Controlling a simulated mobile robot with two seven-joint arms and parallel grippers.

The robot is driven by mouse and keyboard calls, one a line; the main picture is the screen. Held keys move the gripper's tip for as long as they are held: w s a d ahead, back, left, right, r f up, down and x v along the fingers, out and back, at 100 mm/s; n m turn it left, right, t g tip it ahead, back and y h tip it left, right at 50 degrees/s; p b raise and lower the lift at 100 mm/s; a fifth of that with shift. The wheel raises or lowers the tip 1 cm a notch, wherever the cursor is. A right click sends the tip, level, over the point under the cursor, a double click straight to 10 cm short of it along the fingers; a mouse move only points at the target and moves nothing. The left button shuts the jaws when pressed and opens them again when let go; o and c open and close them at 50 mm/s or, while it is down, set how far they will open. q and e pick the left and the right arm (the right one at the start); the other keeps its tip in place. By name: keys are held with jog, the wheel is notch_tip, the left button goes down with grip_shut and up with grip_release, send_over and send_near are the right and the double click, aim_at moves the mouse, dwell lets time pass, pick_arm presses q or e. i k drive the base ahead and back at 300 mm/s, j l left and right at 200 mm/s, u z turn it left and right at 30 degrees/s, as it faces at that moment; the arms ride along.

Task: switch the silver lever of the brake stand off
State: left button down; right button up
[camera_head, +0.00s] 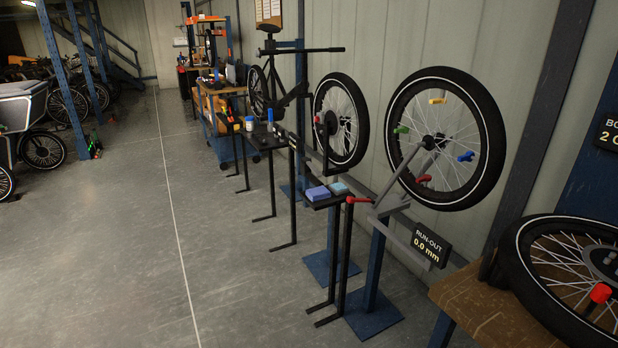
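I cannot make out a silver lever for certain at this distance. A smaller upright wheel (362,142) hangs on a stand in the middle, with a dark part at its hub; this may be the brake stand, but no label shows it. Nearer, a larger wheel (497,150) sits in a grey stand (396,200) with a red-ended handle (359,200) and a sign (431,244) reading "RUN-OUT 0.0 mm". Neither of my grippers is in view.
A wooden bench (470,300) with a lying wheel (528,290) is at the lower right. Small shelves on black legs (343,250) and blue base plates (373,315) stand along the wall. Parked bikes (42,150) are at far left. The grey floor (120,240) is open at left.

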aim_at(318, 173)
jog(key=i+j, duration=0.1)
jog(key=i, duration=0.45)
jog(key=i+j+z, duration=0.1)
jog(key=i, duration=0.45)
jog(key=i+j, duration=0.2)
jog(key=i, duration=0.35)
jog(key=i+j, duration=0.15)
jog(key=i, duration=0.4)
jog(key=i+j+z, duration=0.1)
jog(key=i, duration=0.45)
